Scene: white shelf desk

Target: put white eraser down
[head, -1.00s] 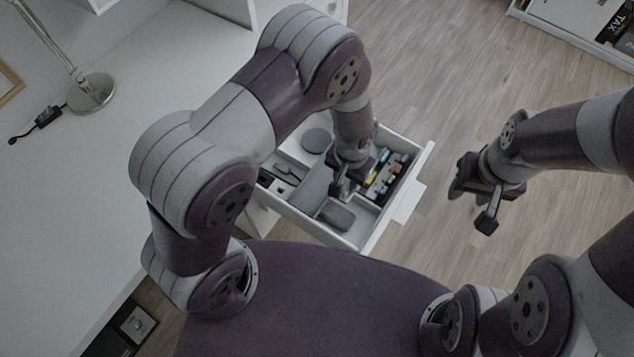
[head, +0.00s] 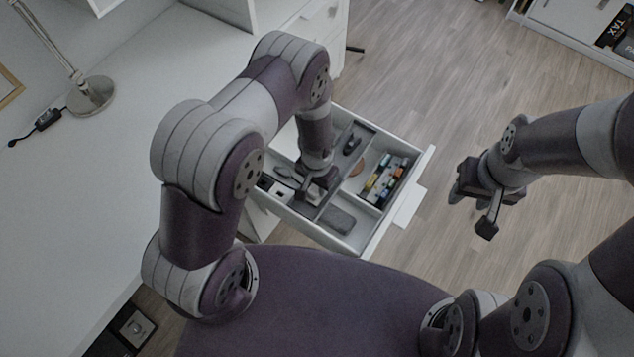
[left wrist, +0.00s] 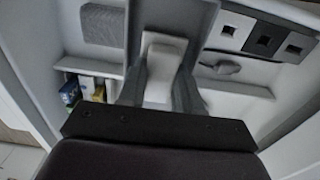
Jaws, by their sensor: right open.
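The white eraser (left wrist: 163,70) sits between the two fingers of my left gripper (left wrist: 160,88) in the left wrist view, with a finger against each side. In the head view my left gripper (head: 312,192) is low over the left-middle part of the open drawer (head: 380,232), and the eraser is hard to make out there. I cannot tell whether the eraser touches the drawer floor. My right gripper (head: 485,212) is open and empty, out over the floor to the right of the drawer.
The drawer has thin dividers. A grey block (head: 340,219) lies in its front compartment, small coloured items (head: 385,180) at the right, and a dark object (head: 352,144) at the back. Black and white square items (left wrist: 265,40) lie in another compartment. The white desk (head: 90,190) is at left.

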